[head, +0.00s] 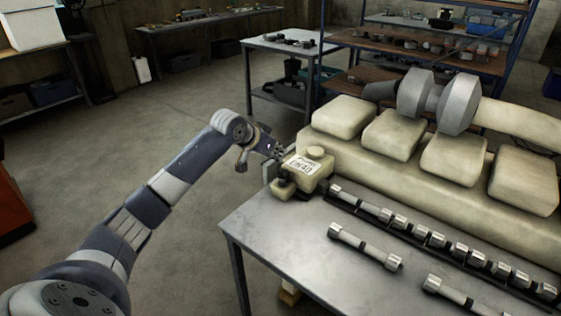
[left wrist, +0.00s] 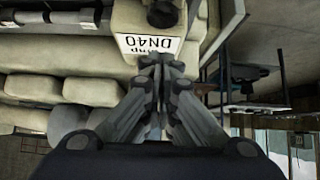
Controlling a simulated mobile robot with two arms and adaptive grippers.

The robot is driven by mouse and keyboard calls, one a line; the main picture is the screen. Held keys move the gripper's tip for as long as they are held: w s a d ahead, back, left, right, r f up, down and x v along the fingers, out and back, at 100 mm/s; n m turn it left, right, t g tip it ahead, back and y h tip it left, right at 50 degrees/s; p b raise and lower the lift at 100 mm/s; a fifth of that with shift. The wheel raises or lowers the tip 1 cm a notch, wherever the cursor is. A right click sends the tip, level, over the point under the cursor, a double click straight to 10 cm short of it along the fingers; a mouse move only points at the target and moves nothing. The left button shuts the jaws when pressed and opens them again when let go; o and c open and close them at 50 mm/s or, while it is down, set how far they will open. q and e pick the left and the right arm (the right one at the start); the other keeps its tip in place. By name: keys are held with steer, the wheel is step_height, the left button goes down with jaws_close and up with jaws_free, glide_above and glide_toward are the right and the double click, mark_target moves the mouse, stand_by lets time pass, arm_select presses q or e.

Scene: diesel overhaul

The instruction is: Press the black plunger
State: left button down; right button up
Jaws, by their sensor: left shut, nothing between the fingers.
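A cream pump body (head: 312,180) with a white "DN40" label (head: 301,167) sits at the far left corner of the metal table (head: 290,238). The label (left wrist: 150,44) also shows upside down in the left wrist view. A dark round piece (left wrist: 162,12), which looks like the black plunger, stands beyond the label at the top of that view. I cannot make it out in the head view. My left gripper (head: 278,152) is shut and empty, beside the pump's upper left side. Its fingertips (left wrist: 161,61) appear just short of the label; contact cannot be told. My right gripper is out of view.
A long cream engine block (head: 400,172) with several raised covers lies behind and right of the pump. A grey dumbbell-shaped part (head: 459,104) rests on it. Several metal bolt-like parts (head: 365,246) lie on the table. The floor (head: 150,125) at left is open.

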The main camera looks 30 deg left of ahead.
mark_target(280, 174)
arm_select(q)
steer(key=f, duration=0.2)
steer(key=w+f+p, duration=0.1)
steer(key=f, duration=0.1)
steer(key=shift+w+f, duration=0.1)
steer(key=shift+w, duration=0.05)
steer(key=shift+f, duration=0.5)
